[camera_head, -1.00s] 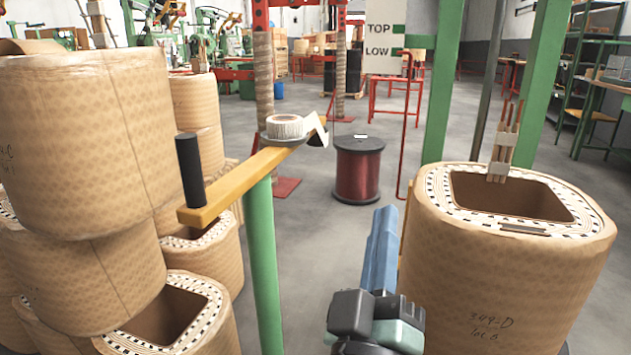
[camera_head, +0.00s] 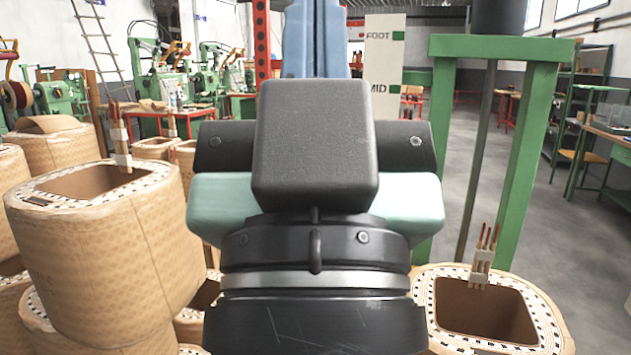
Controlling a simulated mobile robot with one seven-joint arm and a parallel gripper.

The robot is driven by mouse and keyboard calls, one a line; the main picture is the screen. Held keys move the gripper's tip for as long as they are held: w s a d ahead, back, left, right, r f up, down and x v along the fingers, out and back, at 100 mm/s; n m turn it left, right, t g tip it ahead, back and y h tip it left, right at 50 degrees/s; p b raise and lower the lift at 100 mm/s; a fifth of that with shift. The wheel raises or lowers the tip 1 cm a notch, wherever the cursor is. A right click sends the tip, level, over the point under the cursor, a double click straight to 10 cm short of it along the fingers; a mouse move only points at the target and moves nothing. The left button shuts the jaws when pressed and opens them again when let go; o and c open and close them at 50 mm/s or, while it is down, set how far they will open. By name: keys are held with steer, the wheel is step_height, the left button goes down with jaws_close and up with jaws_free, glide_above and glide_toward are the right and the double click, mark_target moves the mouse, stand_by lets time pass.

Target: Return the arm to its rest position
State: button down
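My gripper (camera_head: 316,40) fills the middle of the head view, seen from behind and close to the camera. Its dark body and pale green housing stand upright, and its blue fingers point up to the top edge. A paper-wrapped coil (camera_head: 95,250) stands at the left. Another coil (camera_head: 450,325) stands at the lower right, its opening clear of my gripper in the picture.
A green frame (camera_head: 520,150) rises at the right behind the near coil. A sign board (camera_head: 384,60) stands behind my gripper. Green machines (camera_head: 140,65) and a ladder (camera_head: 95,50) are at the back left. Open floor (camera_head: 440,195) shows at the right, with green shelving (camera_head: 580,120) beyond.

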step_height(320, 180, up, 23)
steer(key=p, duration=2)
steer(key=shift+p, duration=0.35)
